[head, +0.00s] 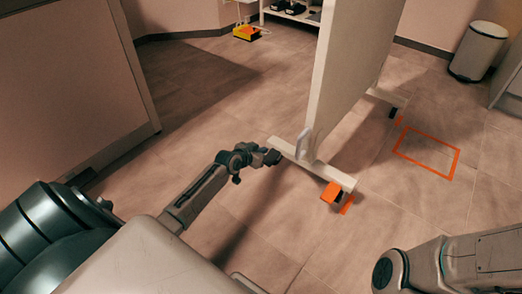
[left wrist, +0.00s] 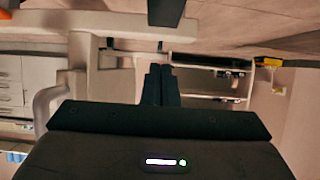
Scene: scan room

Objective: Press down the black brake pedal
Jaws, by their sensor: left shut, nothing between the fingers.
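The mobile screen (head: 345,75) stands on a pale foot bar (head: 310,165). A small black piece (head: 272,157), which looks like the brake pedal, is at the bar's left end. In the left wrist view, which looks upside down, the black pedal (left wrist: 166,11) is at the top edge, partly cut off. My left gripper (head: 258,158) is shut and empty, low beside that end; its fingertips (left wrist: 161,70) point toward the bar. In the head view fingers and pedal overlap, so I cannot tell whether they touch. My right gripper is out of view.
An orange pedal (head: 330,192) is at the bar's right end. An orange rectangle (head: 428,155) is marked on the floor. A white bin (head: 479,50) stands at the back right, and a yellow-orange item (head: 246,33) lies at the back. The floor left of the screen is clear.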

